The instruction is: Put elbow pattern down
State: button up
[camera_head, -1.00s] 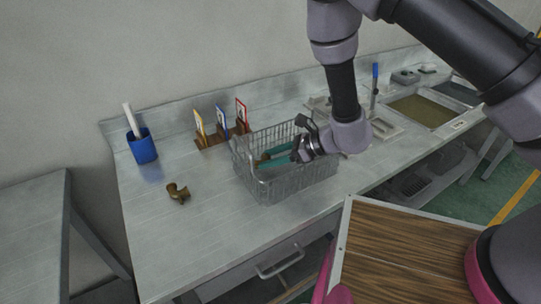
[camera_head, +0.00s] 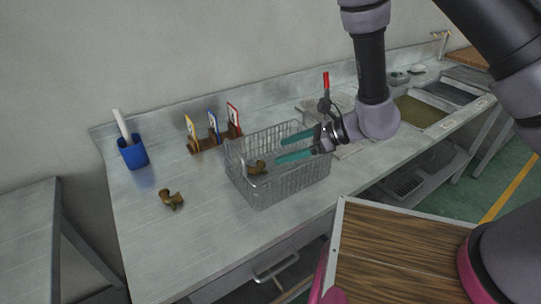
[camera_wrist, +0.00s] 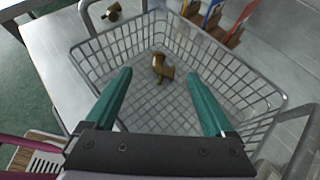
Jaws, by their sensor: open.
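A brass-coloured elbow pattern (camera_head: 257,168) lies inside the grey wire basket (camera_head: 262,196), near its left side in the head view. In the wrist view the elbow pattern (camera_wrist: 161,67) rests on the mesh floor of the basket (camera_wrist: 205,58), beyond my fingertips. My gripper (camera_head: 290,147) has teal fingers, spread wide and empty, over the right part of the basket. In the wrist view the gripper (camera_wrist: 158,76) has a clear gap between its fingers. A second, similar elbow (camera_head: 171,199) lies on the table left of the basket.
A blue cup (camera_head: 133,153) with a white roll stands at the table's back left. A wooden rack of coloured cards (camera_head: 213,137) is behind the basket. Basket walls surround the fingers. The table's front left is clear.

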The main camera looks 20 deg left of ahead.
jog(key=d+r+n+g, duration=0.1)
jog(key=d+r+n, duration=0.2)
jog(key=d+r, duration=0.55)
jog(key=d+r+n+g, duration=0.1)
jog(key=d+r+n, duration=0.3)
jog(key=r, duration=0.9)
jog(key=d+r+n+t+h, duration=0.2)
jog(key=d+r, duration=0.3)
jog(key=d, duration=0.3)
jog(key=s+d+r+n+t+h, duration=0.1)
jog(key=d+r+t+h, duration=0.3)
jog(key=d, duration=0.5)
jog(key=d+r+n+t+h, duration=0.2)
jog(key=d+r+t+h, duration=0.2)
jog(key=d, duration=0.5)
notch_tip(320, 180, up, 2)
jog(key=shift+s+d+n+t, duration=0.25)
jog(key=shift+n+t, duration=0.05)
